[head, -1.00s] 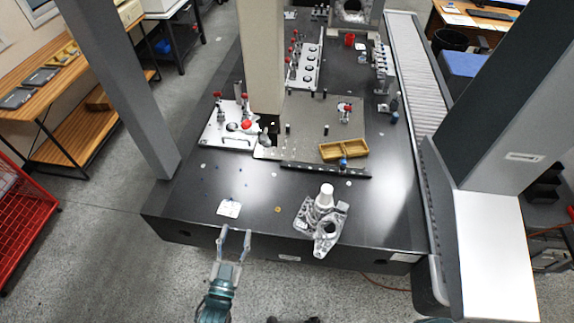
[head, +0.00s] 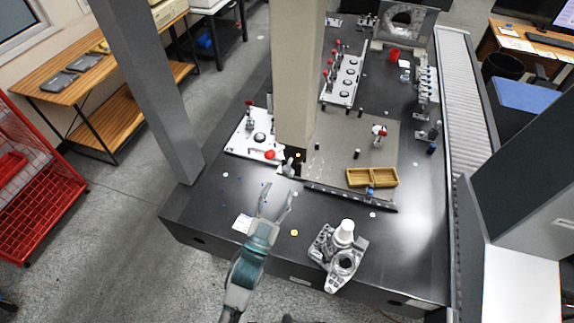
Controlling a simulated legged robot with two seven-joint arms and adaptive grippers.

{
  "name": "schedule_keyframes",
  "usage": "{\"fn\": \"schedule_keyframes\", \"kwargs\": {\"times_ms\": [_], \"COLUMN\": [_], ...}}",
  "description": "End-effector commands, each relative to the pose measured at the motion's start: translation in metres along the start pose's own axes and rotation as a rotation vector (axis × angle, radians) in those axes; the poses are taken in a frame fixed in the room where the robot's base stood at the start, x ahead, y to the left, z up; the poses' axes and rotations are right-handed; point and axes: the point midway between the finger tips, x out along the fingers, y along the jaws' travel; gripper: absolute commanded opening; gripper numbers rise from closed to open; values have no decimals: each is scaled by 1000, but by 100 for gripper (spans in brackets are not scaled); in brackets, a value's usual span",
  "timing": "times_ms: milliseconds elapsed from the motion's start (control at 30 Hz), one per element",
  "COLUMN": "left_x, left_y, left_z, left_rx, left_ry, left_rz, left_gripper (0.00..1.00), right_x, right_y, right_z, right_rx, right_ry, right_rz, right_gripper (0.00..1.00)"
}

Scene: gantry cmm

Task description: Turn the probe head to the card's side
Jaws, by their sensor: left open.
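The probe head (head: 289,167) is a small grey and dark piece at the foot of the pale vertical column (head: 296,80). Which way it faces is too small to tell. A white card (head: 241,223) lies on the black table near its front edge, left of my left gripper's wrist. My left gripper (head: 279,190) is open and empty. Its two fingers point away from me, over the table, just short of the probe head and apart from it. My right gripper is not in view.
A grey metal casting with a white cylinder (head: 344,232) stands right of my left arm. A dark rail (head: 350,197) and a yellow two-part tray (head: 372,178) lie beyond. A white fixture plate (head: 243,143) is left of the column. The black table (head: 405,240) is bare at front right.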

Motion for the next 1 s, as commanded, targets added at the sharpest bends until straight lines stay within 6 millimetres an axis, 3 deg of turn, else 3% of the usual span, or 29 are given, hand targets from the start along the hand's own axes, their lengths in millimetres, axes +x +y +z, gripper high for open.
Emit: {"fn": "schedule_keyframes", "kwargs": {"times_ms": [100, 300, 500, 767, 967, 1000], "left_x": [28, 59, 71, 73, 73, 73], "left_y": [-3, -6, -6, -2, -2, -2], "left_z": [-2, -1, 0, 1, 1, 1], "left_rx": [-2, -5, -4, -3, -3, -3], "left_ry": [3, 2, 1, -1, -1, -1], "left_rz": [-1, -3, -2, -1, -1, -1], "left_gripper": [50, 50, 50, 50, 0, 0], "right_x": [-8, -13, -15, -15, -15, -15], "right_y": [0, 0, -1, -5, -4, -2], "right_z": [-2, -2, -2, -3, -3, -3], "right_rx": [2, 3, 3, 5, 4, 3], "right_ry": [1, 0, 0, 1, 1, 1], "right_rz": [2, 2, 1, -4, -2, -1], "right_gripper": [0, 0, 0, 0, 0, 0]}}
